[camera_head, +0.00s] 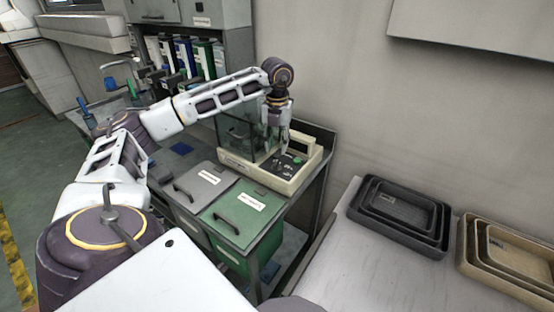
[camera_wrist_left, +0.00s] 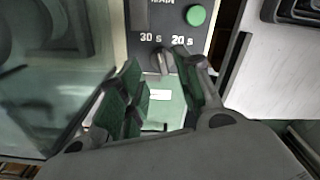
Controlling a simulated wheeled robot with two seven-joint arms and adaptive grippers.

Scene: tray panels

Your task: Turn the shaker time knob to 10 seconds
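The shaker (camera_head: 297,181) is a cream machine with a clear box on its left and a dark control panel on its right. In the left wrist view its dark time knob (camera_wrist_left: 162,62) sits below the labels "30 s" and "20 s". A green button (camera_wrist_left: 195,15) is above right of it. My left gripper (camera_head: 275,146) points down over the panel. Its fingers (camera_wrist_left: 160,75) are open, one on each side of the knob; I cannot tell whether they touch it. The knob's pointer direction is not clear. My right gripper is not in view.
The clear box (camera_wrist_left: 50,80) stands close left of the gripper. Grey (camera_head: 196,186) and green (camera_head: 237,214) lidded bins are in front of the shaker. Nested black trays (camera_head: 440,240) and tan trays (camera_head: 466,262) lie on the right table. A wall is behind.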

